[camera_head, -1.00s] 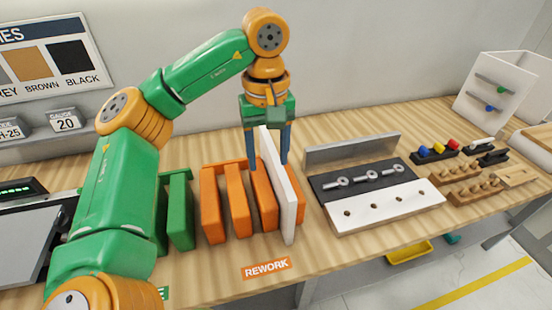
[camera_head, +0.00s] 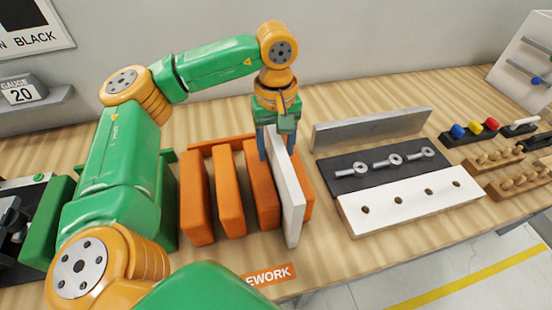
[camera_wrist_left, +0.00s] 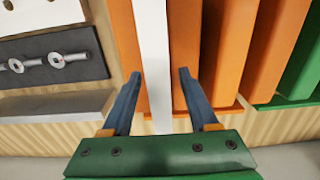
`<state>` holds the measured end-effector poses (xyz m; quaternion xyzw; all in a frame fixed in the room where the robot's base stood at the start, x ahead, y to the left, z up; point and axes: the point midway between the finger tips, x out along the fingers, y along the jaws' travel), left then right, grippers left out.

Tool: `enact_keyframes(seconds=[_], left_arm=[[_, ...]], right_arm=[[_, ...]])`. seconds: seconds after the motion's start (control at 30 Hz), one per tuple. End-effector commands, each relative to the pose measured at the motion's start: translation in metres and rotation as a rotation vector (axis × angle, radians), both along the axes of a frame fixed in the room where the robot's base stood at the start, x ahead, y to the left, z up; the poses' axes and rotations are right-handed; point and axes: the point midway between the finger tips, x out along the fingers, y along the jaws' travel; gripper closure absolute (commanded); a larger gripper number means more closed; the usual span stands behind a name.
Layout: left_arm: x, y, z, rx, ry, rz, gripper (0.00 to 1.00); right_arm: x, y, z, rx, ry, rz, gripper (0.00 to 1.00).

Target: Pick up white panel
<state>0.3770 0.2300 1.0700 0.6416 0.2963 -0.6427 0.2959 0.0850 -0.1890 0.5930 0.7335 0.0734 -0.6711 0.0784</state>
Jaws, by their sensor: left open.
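My left gripper (camera_head: 279,150) is open over the far end of the panel, pointing down. In the wrist view its blue fingers (camera_wrist_left: 159,77) lie on either side of the white strip, with a gap on each side. My right gripper is not in view.
Orange panels (camera_head: 229,195) stand close on the left, and orange shows just right of the white panel. A white block with holes (camera_head: 410,205) and a dark tray with bolts (camera_head: 348,178) lie to the right. An orange REWORK label (camera_head: 270,275) is in front.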

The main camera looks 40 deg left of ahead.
Motion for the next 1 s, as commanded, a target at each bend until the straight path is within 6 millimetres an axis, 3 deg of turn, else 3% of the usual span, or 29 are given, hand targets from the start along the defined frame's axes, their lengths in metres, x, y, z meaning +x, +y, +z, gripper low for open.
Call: enact_keyframes(seconds=[0.1, 0.3, 0.53, 1.0], left_arm=[[-0.0005, 0.0004, -0.0116, -0.001, 0.001, 0.002, 0.4], [-0.0001, 0.0002, -0.0139, -0.001, -0.001, 0.001, 0.4], [0.0, 0.0003, -0.0137, -0.001, -0.001, 0.001, 1.0], [0.0, 0.0004, -0.0134, -0.001, -0.002, 0.002, 1.0]], right_arm=[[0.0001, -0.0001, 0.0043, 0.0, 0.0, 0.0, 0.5], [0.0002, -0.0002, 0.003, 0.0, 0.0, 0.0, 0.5], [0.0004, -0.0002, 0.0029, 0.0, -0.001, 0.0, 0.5], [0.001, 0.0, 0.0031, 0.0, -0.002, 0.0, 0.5]])
